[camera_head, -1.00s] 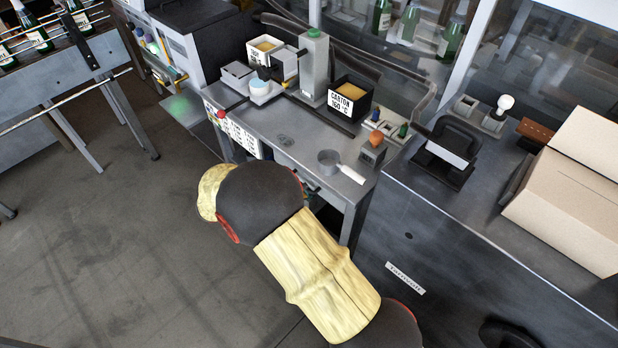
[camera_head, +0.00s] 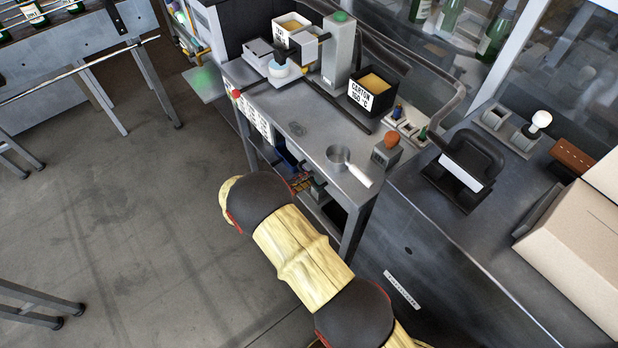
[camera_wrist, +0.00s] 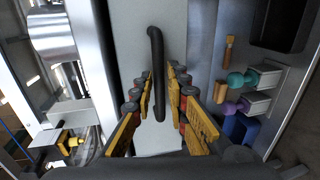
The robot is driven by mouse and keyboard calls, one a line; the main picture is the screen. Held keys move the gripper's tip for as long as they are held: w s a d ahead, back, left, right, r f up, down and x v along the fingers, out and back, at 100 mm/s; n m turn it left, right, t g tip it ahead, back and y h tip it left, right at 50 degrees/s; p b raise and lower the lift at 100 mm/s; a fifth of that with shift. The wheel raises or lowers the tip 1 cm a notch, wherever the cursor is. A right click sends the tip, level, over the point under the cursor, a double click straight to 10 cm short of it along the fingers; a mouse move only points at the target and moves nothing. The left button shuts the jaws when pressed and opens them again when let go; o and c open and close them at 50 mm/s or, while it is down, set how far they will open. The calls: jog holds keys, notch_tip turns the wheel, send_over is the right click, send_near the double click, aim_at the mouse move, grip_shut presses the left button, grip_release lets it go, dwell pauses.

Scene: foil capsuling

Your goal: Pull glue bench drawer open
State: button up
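The glue bench (camera_head: 318,133) is a grey metal table in the head view. In the wrist view, a pale grey panel (camera_wrist: 178,22), apparently the drawer front, carries a long black bar handle (camera_wrist: 155,45). My gripper (camera_wrist: 159,76) has its fingers on either side of this handle, with visible gaps, so it looks open around it. Contact with the handle cannot be made out. In the head view my arm hides the gripper and handle, and how far the drawer stands out cannot be told.
On the bench are a small pan (camera_head: 340,157), a black carton bin (camera_head: 373,88) and a grey post (camera_head: 338,55). A side counter (camera_head: 440,225) with a cardboard box (camera_head: 575,250) adjoins at right. Coloured-handled tools (camera_wrist: 245,80) sit beside the panel. Floor (camera_head: 120,230) at left is clear.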

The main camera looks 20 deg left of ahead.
jog(key=shift+w+d+f, duration=0.1)
jog(key=shift+w+d, duration=0.15)
jog(key=shift+w, duration=0.25)
jog(key=c, duration=0.4)
grip_shut()
